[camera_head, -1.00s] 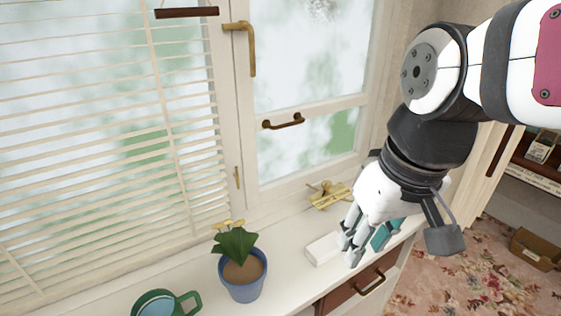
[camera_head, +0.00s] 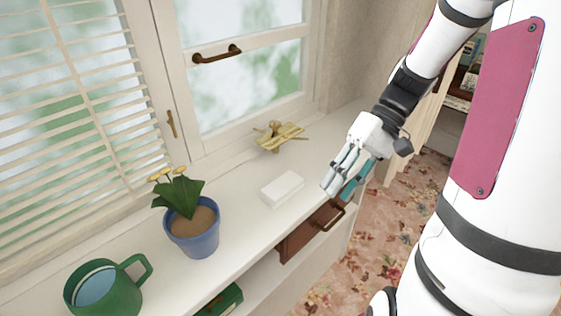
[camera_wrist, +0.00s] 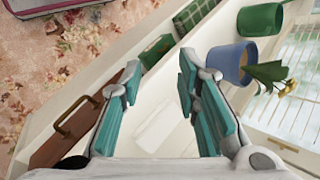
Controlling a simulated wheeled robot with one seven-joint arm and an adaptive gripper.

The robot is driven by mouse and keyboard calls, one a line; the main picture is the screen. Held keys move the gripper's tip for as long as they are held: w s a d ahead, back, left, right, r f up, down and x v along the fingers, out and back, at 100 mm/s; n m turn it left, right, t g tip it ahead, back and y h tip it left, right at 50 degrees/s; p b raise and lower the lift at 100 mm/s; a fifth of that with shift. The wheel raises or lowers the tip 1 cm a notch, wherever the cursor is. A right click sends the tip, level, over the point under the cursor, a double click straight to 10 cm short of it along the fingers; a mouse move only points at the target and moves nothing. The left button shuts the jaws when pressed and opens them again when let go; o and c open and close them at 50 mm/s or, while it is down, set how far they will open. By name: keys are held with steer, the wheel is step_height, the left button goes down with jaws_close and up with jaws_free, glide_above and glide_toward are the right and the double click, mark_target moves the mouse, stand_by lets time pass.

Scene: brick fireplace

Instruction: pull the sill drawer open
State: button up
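The sill drawer (camera_head: 306,236) is a reddish-brown wooden front under the white sill, with a dark bronze bar handle (camera_head: 334,217). In the wrist view the drawer front (camera_wrist: 57,146) and its handle (camera_wrist: 78,117) lie on the left, outside the left finger. My gripper (camera_head: 341,191) is above the sill's front edge close to the handle. In the wrist view my gripper (camera_wrist: 158,88) has its teal-padded fingers wide apart with nothing held between them. I cannot tell from these views how far above the handle it is.
On the sill (camera_head: 236,207) stand a white block (camera_head: 282,188), a blue flowerpot (camera_head: 193,231) with a plant, a green watering can (camera_head: 100,288) and a yellow toy plane (camera_head: 278,136). A green box (camera_head: 222,300) sits below the sill. Floral carpet (camera_head: 385,215) lies in front.

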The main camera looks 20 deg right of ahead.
steer(key=w+d+f+m+t+y+b, duration=0.1)
steer(key=d+f+t+y+b, duration=0.2)
steer(key=d+f, duration=0.35)
steer(key=w+d+f+m+t+y+b, duration=0.1)
steer(key=d+f+m+t+y+b, duration=0.2)
steer(key=f, duration=0.7)
steer(key=m+t+b, duration=0.2)
steer(key=t+b, duration=0.2)
steer(key=t, duration=0.6)
glide_toward(336, 220)
steer(key=x, duration=0.6)
steer(key=b+x, duration=0.1)
steer(key=x, duration=0.2)
steer(key=shift+w+a+f, duration=0.2)
steer(key=shift+w+a, duration=0.05)
steer(key=shift+w, duration=0.15)
steer(key=shift+c, duration=0.6)
jaws_close()
